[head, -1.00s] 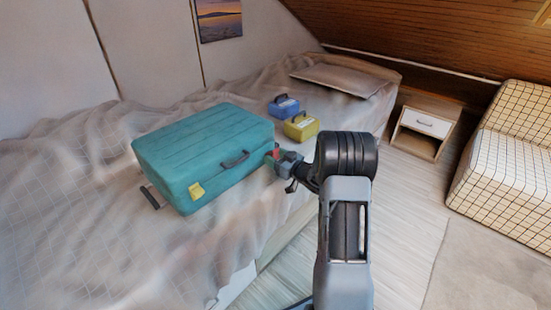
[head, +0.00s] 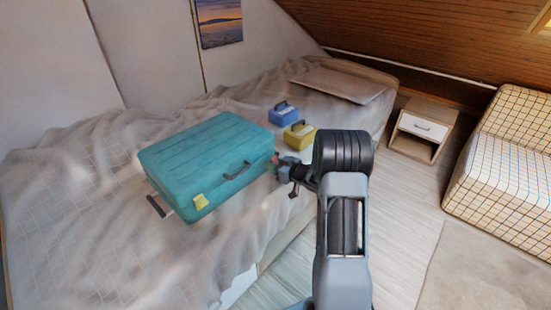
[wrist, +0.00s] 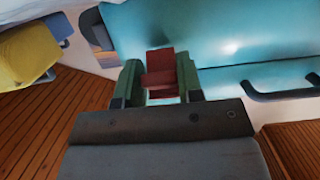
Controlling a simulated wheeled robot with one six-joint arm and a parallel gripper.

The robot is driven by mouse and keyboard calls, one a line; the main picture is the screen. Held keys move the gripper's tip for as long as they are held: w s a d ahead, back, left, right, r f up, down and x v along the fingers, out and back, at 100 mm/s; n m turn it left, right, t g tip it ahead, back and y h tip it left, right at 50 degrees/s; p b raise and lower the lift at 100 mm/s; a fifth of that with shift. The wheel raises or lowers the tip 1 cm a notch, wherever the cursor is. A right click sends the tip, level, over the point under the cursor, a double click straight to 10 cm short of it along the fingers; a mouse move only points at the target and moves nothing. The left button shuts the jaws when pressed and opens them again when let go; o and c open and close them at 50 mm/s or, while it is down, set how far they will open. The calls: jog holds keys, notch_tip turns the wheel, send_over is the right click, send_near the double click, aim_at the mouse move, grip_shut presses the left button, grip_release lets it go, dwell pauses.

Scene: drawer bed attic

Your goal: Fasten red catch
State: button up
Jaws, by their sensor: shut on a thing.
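The red catch (wrist: 161,74) shows in the wrist view between the two green fingertips, against the suitcase's side. My gripper (wrist: 160,84) is shut on the red catch. In the head view my gripper (head: 279,166) is at the suitcase's right end. There the red catch is mostly hidden by my gripper.
A blue case (head: 283,113) and a yellow case (head: 299,135) stand on the bed behind and right of the suitcase. A pillow (head: 338,84) lies farther back. A nightstand (head: 422,130) and a checked chair (head: 505,170) stand at right, with clear floor in front.

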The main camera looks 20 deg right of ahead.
jog(key=r+g+p, duration=0.1)
jog(key=p, duration=0.3)
jog(key=r+g+h+p, duration=0.1)
jog(key=g+p, duration=0.1)
jog(key=p, duration=0.2)
jog(key=shift+w+a+p, duration=0.15)
jog(key=shift+w+p, duration=0.05)
jog(key=shift+p, duration=0.2)
jog(key=g+h+p, duration=0.1)
jog(key=p, duration=0.2)
jog(key=shift+w, duration=0.1)
jog(key=shift+w+f+g+p, duration=0.15)
jog(key=shift+g+p, duration=0.15)
jog(key=shift+p, duration=0.45)
jog(key=o, duration=0.9)
jog(key=shift+o, duration=0.2)
jog(key=p+v, duration=0.2)
jog(key=v, duration=1.2)
jog(key=shift+p, duration=0.3)
jog(key=shift+a, duration=0.1)
